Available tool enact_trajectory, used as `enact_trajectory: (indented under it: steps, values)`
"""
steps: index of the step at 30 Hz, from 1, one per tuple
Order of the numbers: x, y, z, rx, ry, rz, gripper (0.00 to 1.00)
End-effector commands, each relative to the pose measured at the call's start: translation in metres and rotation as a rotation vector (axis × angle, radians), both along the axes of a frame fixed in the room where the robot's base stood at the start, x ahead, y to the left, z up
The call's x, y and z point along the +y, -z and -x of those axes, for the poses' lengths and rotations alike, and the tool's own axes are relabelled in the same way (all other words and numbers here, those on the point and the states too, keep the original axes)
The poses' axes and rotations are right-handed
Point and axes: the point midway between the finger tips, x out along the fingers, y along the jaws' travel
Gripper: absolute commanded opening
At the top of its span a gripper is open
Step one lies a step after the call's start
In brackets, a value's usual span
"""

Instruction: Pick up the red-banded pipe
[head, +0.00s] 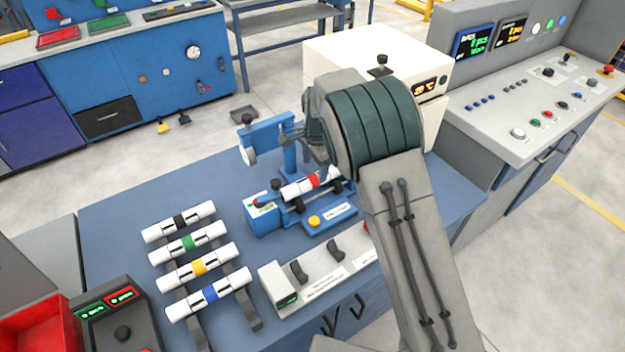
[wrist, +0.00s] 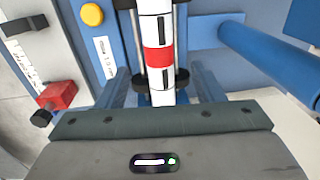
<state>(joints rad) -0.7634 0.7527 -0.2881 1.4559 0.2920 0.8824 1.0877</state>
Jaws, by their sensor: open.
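The red-banded pipe (head: 298,188) is white with a red band near its middle. It lies on a blue fixture (head: 265,219) on the bench, held on dark supports. In the wrist view the pipe (wrist: 158,57) runs up the picture, in line with the middle of my gripper (wrist: 161,84). My gripper is open, over the pipe, with nothing held. My arm hides much of the gripper in the head view, and whether the fingers touch the pipe cannot be told.
A rack (head: 249,318) at the left holds several white pipes with black, green, yellow and blue bands. A white holder (head: 313,285) with dark cradles stands in front. A blue post (head: 289,158) rises behind the fixture. A white box machine (head: 335,45) stands behind my arm.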

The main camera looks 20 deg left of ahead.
Motion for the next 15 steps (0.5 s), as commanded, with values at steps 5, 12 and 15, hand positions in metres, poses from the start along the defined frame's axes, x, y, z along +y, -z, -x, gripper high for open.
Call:
enact_trajectory:
  steps: [5,12,15]
  values:
    - [0.000,0.014,0.000,0.003,0.001,0.002,0.61]
    - [0.002,0.046,-0.003,0.001,0.001,0.001,0.61]
    - [0.002,0.052,-0.003,0.001,0.001,0.001,0.61]
